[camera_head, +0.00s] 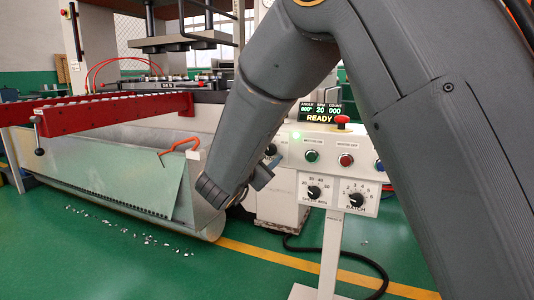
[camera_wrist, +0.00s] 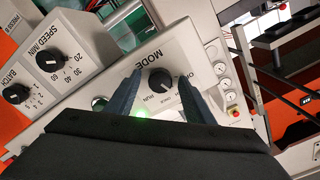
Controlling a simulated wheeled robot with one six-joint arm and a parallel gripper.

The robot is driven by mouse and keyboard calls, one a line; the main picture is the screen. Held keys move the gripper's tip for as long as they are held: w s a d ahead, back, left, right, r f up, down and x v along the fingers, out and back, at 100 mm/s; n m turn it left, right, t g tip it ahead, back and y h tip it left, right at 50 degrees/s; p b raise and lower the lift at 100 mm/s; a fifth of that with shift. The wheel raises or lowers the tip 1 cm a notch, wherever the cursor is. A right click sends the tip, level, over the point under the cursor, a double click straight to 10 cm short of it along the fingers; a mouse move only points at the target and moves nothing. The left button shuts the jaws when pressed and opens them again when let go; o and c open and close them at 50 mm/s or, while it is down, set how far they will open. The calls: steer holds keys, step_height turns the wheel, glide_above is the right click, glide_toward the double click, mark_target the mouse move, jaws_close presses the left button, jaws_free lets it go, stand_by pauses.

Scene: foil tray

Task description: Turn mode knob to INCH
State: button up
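The mode knob (camera_wrist: 160,82) is a round black knob on a pale panel, under the word MODE in the wrist view. Small position labels surround it; they are too small to read surely, and I cannot tell which one its pointer faces. My gripper (camera_wrist: 159,77) is open, with one blue-grey finger on each side of the knob and gaps between. I cannot tell how far above the panel the fingertips are. In the head view my gripper (camera_head: 262,178) is at the left end of the control box, close to a dark round knob there.
The control box carries a green button (camera_head: 312,156), a red button (camera_head: 346,160), a speed knob (camera_head: 314,193), a batch knob (camera_head: 357,199) and a red mushroom button (camera_head: 342,120). Its display (camera_head: 320,112) reads READY. A metal trough (camera_head: 110,165) stands to the left.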

steer(key=p+v, duration=0.2)
steer(key=v, duration=0.5)
steer(key=shift+s+a, duration=0.15)
steer(key=shift+s, duration=0.2)
